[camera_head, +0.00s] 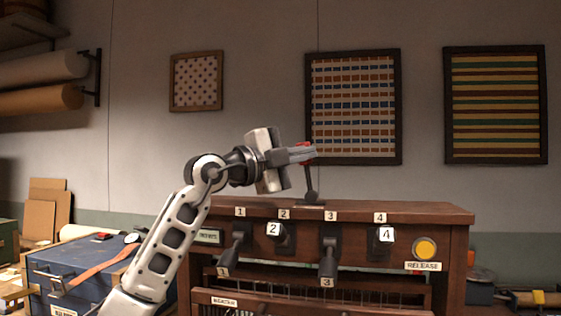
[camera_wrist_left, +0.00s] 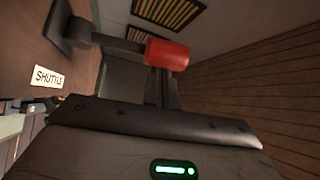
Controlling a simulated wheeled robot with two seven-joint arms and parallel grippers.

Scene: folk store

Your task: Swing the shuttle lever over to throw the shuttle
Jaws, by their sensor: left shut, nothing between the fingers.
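The shuttle lever (camera_head: 310,180) stands on top of the wooden loom cabinet (camera_head: 440,211), on a small dark base. Its red knob (camera_head: 303,144) is partly hidden behind my left gripper (camera_head: 312,152). In the left wrist view the red knob (camera_wrist_left: 168,54) sits at the end of the dark lever arm, right at the tips of my left gripper (camera_wrist_left: 161,76). The fingers are shut with nothing between them; they look close against the knob, but I cannot tell whether they touch. A SHUTTLE label (camera_wrist_left: 48,76) shows near the lever base. My right gripper is not in view.
The cabinet front carries several numbered levers (camera_head: 328,258) and a yellow RELEASE button (camera_head: 425,249). A blue chest (camera_head: 75,280) stands at the left, beside my left arm. Framed textiles (camera_head: 353,100) hang on the wall behind. The cabinet top right of the lever is clear.

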